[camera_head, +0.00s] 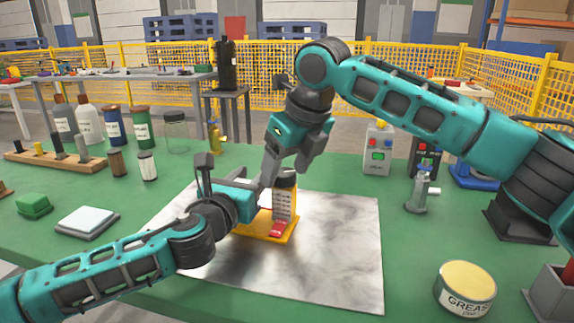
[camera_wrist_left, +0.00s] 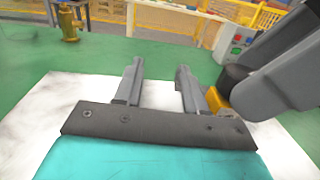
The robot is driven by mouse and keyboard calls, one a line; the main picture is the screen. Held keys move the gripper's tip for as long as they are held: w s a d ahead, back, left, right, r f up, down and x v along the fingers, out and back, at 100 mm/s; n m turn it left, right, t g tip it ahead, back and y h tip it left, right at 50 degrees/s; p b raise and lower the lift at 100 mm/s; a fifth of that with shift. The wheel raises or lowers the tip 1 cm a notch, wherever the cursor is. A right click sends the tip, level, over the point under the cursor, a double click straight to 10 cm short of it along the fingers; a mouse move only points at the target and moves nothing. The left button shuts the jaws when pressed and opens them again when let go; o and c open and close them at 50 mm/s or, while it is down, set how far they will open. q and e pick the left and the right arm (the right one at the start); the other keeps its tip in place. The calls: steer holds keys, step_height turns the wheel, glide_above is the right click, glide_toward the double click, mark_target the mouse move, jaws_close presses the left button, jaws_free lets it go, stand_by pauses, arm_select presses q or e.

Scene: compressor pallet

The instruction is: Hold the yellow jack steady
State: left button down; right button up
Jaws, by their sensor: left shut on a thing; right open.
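The yellow jack (camera_head: 262,226) stands on the bright metal sheet in the middle of the green bench. Its yellow base shows, with a dark-topped upright (camera_head: 284,203) and a red part (camera_head: 278,229) at the front. In the left wrist view a sliver of yellow (camera_wrist_left: 216,102) shows beside the right finger of my left gripper (camera_wrist_left: 160,72). My right gripper (camera_head: 289,165) is open, pointing down just above the jack's dark top.
The metal sheet (camera_head: 340,255) is clear right of the jack. A grease tin (camera_head: 466,288) stands front right, a control box (camera_head: 378,150) behind. Bottles and cans (camera_head: 142,127), a peg block (camera_head: 60,158) and a white-topped pad (camera_head: 87,221) are left.

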steer(key=c, duration=1)
steer(key=shift+c, duration=0.3)
steer(key=shift+s+a, duration=0.1)
stand_by(0.8)
steer(key=o, duration=1.1)
steer(key=shift+c, duration=0.2)
steer(key=v, duration=1.2)
